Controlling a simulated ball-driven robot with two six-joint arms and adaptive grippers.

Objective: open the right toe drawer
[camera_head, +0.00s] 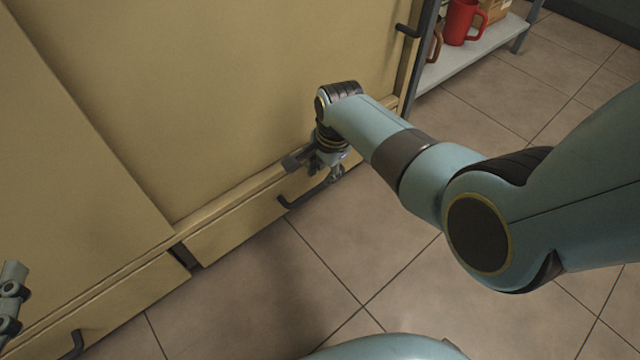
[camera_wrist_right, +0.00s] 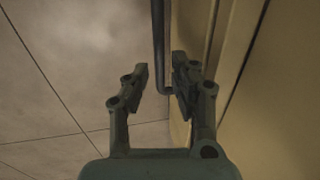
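Contact cannot be told. Part of my left gripper (camera_head: 11,295) shows at the left edge; its fingertips are not clear.
The left toe drawer (camera_head: 125,300) has its own dark handle (camera_head: 73,345). Tan cabinet doors (camera_head: 220,90) rise above. A grey shelf (camera_head: 480,50) with a red mug (camera_head: 462,20) stands at the upper right. The tiled floor (camera_head: 290,285) before the drawers is clear.

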